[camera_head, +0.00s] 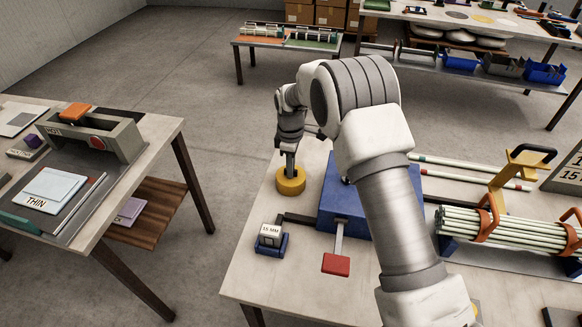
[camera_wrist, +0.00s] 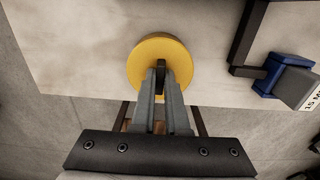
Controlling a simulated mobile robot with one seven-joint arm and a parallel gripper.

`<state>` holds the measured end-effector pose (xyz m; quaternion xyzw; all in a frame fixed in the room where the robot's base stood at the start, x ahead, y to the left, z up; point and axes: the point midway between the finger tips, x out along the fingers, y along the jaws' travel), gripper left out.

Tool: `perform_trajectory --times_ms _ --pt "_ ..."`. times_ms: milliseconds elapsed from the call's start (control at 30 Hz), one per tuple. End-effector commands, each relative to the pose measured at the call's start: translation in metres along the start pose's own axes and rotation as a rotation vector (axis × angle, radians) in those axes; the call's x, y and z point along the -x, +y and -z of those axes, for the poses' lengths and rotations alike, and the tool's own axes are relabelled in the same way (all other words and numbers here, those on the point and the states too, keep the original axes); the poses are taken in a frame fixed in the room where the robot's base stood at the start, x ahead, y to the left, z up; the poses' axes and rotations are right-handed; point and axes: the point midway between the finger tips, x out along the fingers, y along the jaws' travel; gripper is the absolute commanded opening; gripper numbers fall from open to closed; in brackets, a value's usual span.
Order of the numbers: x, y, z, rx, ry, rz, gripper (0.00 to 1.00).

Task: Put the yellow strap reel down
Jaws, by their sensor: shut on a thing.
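The yellow strap reel (camera_head: 290,183) is a thick yellow disc near the left edge of the light worktable. My gripper (camera_head: 290,168) points down at it from above, with its fingers at the reel's middle. In the wrist view the reel (camera_wrist: 143,62) shows face-on and my gripper (camera_wrist: 160,75) is shut on a dark piece at its centre. The reel appears to be at the tabletop; whether it touches the surface cannot be told. Its underside is hidden.
A blue box (camera_head: 342,205) with a red-ended lever (camera_head: 336,263) stands right of the reel. A blue block labelled 15 MM (camera_head: 271,237) is in front. Bundled pale rods (camera_head: 500,230) lie in a rack at right. A second table (camera_head: 150,135) stands left across a floor gap.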

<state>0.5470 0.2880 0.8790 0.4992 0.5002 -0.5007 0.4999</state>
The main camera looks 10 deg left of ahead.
Motion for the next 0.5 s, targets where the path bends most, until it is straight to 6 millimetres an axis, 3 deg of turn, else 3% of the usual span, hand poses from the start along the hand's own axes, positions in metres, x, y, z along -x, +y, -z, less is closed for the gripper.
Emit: perform_trajectory --times_ms 333,367,500 --pt "-0.0038 0.0007 0.0003 0.000 0.002 -0.002 0.00" --pt "-0.0033 0.0005 0.0002 0.000 0.001 -0.001 0.16" --pt "-0.0028 0.0004 0.0001 0.000 0.001 -0.001 0.41"
